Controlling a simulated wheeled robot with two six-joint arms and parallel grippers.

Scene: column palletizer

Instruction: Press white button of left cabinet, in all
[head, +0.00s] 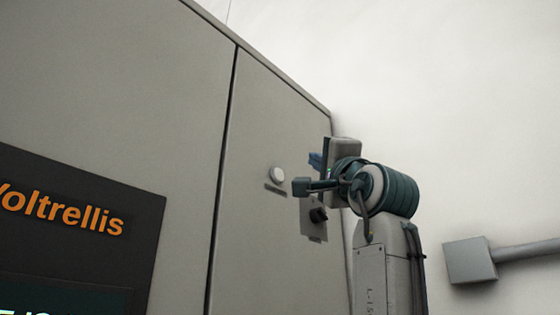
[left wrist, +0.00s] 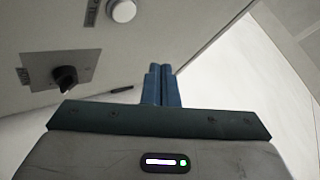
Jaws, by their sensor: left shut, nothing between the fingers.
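The white round button (head: 277,174) sits on the narrow right panel of the grey cabinet (head: 262,120), above a small dark label. It also shows at the top of the left wrist view (left wrist: 122,10). My left gripper (head: 315,160) is to the right of the button in the head view, apart from it. In the left wrist view its blue fingers (left wrist: 162,72) are together with nothing between them, and the button lies up and left of their tips. My right gripper is in neither view.
A black rotary switch (head: 318,214) on a grey plate sits below and right of the button, partly behind my left wrist. A dark panel with orange lettering (head: 75,220) is at the left. A grey box with a pipe (head: 470,262) is on the white wall at the right.

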